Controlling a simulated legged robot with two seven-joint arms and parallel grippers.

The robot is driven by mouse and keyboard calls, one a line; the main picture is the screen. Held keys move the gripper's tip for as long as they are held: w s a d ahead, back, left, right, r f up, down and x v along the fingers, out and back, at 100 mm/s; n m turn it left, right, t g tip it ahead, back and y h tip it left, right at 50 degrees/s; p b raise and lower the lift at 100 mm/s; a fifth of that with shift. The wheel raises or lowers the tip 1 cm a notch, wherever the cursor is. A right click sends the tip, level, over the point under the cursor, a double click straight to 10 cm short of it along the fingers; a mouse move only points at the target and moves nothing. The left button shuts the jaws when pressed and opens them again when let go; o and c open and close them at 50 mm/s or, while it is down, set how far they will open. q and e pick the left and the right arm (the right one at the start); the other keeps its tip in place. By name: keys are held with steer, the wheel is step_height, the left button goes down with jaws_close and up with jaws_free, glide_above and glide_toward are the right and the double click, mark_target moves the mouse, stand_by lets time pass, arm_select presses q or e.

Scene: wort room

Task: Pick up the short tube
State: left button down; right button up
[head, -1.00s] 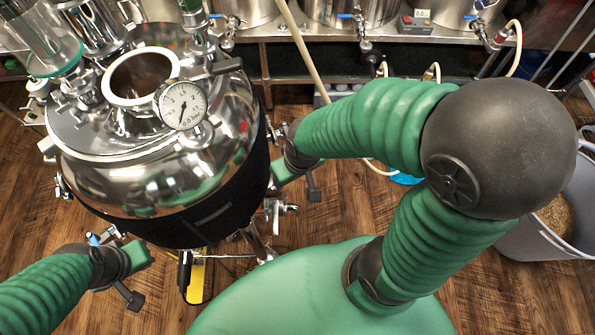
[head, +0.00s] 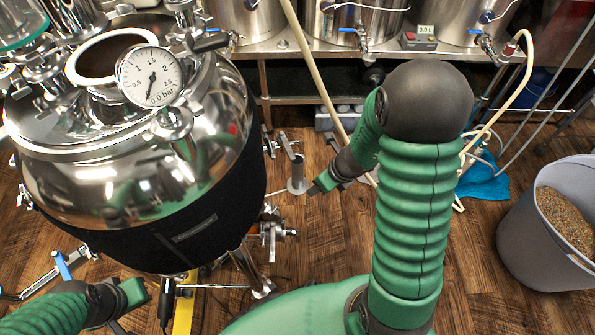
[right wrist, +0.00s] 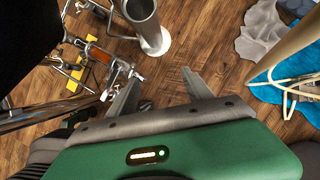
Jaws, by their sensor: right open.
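A short metal tube (head: 297,174) stands upright on the wooden floor, right of the big steel vessel, with a round flange at its foot. In the right wrist view the tube (right wrist: 142,12) is at the top, above the fingers, and its pale flange (right wrist: 156,46) rests on the floor. My right gripper (head: 316,189) is just right of the tube in the head view. In the right wrist view the right gripper (right wrist: 162,86) has its fingers apart with only floor between them. My left gripper (head: 136,294) is at the lower left, below the vessel; its jaw opening is unclear.
The steel vessel (head: 130,190) with a gauge fills the left. Metal clamps and valves (head: 272,232) hang at its lower right. A pale hose (head: 318,75) slants behind the tube. A blue cloth (head: 486,182) and a grey grain bin (head: 535,235) lie right.

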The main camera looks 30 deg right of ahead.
mark_target(300, 161)
steer(key=w, duration=0.3)
steer(key=w+a+p, duration=0.1)
steer(key=w, duration=0.2)
steer(key=w+p, duration=0.1)
steer(key=w, duration=0.2)
steer(key=shift+a+r, duration=0.1)
steer(key=shift+a, duration=0.3)
steer(key=shift+b+x, duration=0.55)
steer(key=shift+x, duration=0.3)
steer(key=shift+r, duration=0.1)
jaws_close()
steer(key=shift+r, duration=0.2)
